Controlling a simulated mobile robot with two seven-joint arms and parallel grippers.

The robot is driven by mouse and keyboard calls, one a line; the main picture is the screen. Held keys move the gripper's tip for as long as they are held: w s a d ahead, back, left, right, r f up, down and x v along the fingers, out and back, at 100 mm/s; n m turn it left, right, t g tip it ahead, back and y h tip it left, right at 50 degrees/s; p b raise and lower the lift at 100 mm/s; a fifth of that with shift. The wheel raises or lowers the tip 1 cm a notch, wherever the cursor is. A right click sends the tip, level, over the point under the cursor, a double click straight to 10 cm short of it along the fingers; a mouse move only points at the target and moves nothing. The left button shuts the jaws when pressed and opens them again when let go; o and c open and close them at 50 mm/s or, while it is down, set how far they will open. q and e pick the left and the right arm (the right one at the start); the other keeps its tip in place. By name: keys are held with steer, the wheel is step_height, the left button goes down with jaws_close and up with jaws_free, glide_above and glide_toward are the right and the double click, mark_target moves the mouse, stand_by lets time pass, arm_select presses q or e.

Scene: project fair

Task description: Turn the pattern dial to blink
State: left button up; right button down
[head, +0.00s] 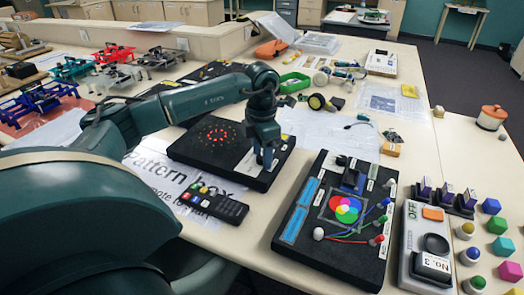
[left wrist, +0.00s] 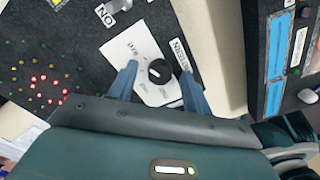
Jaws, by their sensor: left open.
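The pattern box (head: 190,150) is a black panel with lit red lights, lying on the table; its lights also show in the left wrist view (left wrist: 40,85). The pattern dial (left wrist: 159,72) is a round black knob on a white plate (left wrist: 135,48) with small print I cannot read clearly. My left gripper (head: 265,162) is open and points down over the plate. In the left wrist view its fingers (left wrist: 158,70) stand on either side of the dial with gaps. Whether they touch it I cannot tell. In the head view the gripper hides the dial. My right gripper is not in view.
A black remote (head: 213,202) lies in front of the box. A black board with coloured circles (head: 310,245) stands close on the right, then a grey switch unit (head: 425,245) and coloured blocks (head: 497,225). Goggles and papers lie behind. Little table is free around the box.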

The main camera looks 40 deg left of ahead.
arm_select(q)
steer(key=c, duration=1)
steer(key=shift+n, duration=0.3)
steer(key=n, duration=0.3)
steer(key=shift+n, duration=0.4)
steer(key=n+p, duration=0.1)
steer(key=n, duration=0.3)
steer(key=shift+n, duration=0.3)
steer(key=o, duration=1)
